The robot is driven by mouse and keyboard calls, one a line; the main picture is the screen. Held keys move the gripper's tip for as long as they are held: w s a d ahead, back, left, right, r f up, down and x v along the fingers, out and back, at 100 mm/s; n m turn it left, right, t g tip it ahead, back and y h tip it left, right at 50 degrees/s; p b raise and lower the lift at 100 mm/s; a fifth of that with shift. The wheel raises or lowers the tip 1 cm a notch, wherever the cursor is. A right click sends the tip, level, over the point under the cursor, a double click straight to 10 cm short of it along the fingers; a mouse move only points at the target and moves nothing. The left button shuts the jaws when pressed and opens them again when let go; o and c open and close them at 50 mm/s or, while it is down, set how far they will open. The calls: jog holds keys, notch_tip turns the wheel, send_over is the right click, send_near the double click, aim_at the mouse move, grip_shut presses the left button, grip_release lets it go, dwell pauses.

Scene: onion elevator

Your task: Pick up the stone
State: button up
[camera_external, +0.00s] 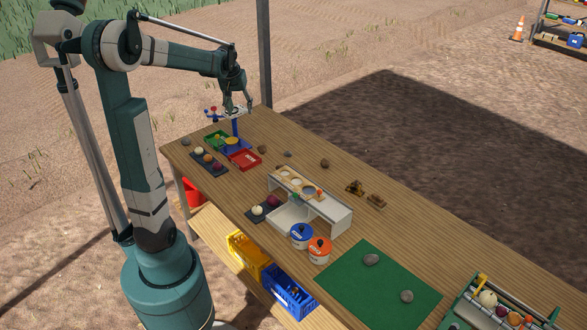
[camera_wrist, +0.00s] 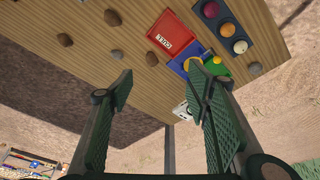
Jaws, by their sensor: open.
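Several stones lie on the wooden table. Two grey ones, a stone (camera_external: 371,259) and another (camera_external: 406,296), rest on a green mat (camera_external: 362,300). Brown stones (camera_external: 262,149) (camera_external: 325,163) and a small grey one (camera_external: 287,154) lie on bare wood, and a grey stone (camera_external: 185,142) is near the far left corner. The wrist view shows stones (camera_wrist: 65,40) (camera_wrist: 117,54) (camera_wrist: 152,58) beyond my fingers. My gripper (camera_external: 238,108) is open and empty above the table's far end, by the blue stand; its spread fingers (camera_wrist: 162,88) show in the wrist view.
A blue stand (camera_external: 235,130), a red tray (camera_external: 244,159) and a green tray (camera_external: 216,139) are close below my gripper. A dark tray (camera_external: 209,163) holds balls. A white shelf (camera_external: 326,218), a blue pot (camera_external: 300,237) and an orange pot (camera_external: 319,250) stand mid-table.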

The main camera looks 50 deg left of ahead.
jog(key=a+f+n+g, duration=0.15)
jog(key=a+f, duration=0.25)
jog(key=a, duration=0.7)
jog(key=n+g+h, duration=0.1)
jog(key=n+h, duration=0.1)
jog(key=n, duration=0.3)
send_over(185, 139)
jog(key=f, duration=1.3)
jog(key=w+d+f, duration=0.1)
jog(key=f, duration=0.6)
jog(key=shift+f, duration=0.3)
jog(key=shift+s+a+f, duration=0.35)
jog(key=shift+a, duration=0.05)
jog(key=shift+f, duration=1.25)
jog(key=shift+a+f, duration=0.2)
jog(key=shift+f, duration=2.45)
